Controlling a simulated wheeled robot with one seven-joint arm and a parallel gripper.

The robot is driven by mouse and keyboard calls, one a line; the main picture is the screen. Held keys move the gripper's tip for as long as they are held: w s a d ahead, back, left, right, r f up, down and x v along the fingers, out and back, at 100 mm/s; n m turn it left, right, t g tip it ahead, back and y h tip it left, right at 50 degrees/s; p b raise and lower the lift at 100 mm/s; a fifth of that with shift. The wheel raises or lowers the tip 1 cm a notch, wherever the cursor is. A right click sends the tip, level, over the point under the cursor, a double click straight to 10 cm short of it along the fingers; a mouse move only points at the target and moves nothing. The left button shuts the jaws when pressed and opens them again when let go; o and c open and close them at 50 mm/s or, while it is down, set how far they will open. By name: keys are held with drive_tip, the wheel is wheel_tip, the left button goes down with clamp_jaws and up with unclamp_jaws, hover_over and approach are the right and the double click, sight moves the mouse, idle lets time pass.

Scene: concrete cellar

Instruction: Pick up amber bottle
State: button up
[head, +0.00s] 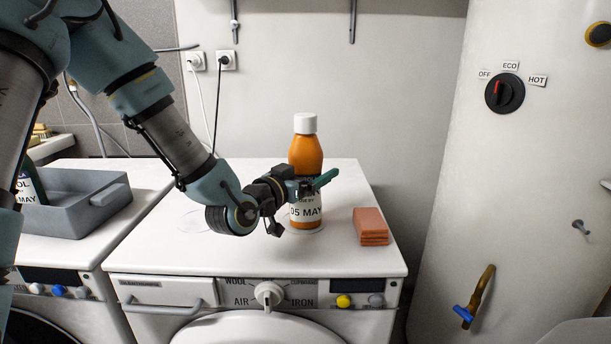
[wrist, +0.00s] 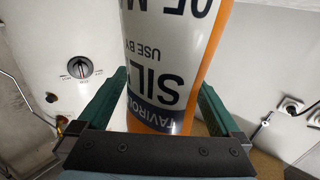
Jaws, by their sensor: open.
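The amber bottle (head: 306,157) stands upright on the white machine top in the head view. It has a white cap and a white label reading "05 MAY". My gripper (head: 318,182) is at the bottle, in front of its middle, and hides part of the label. In the wrist view the bottle (wrist: 172,62) lies between the two green fingers of my gripper (wrist: 165,100), one on each side. The fingers are open. I cannot tell whether either finger touches the bottle.
An orange folded cloth stack (head: 370,226) lies right of the bottle on the machine top (head: 170,240). A grey tray (head: 85,205) with a dark bottle (head: 30,188) is on the left machine. A large white tank (head: 520,150) stands at the right.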

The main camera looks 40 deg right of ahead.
drive_tip(key=shift+d, duration=0.3)
drive_tip(key=shift+c, duration=0.4)
clamp_jaws()
idle(0.3)
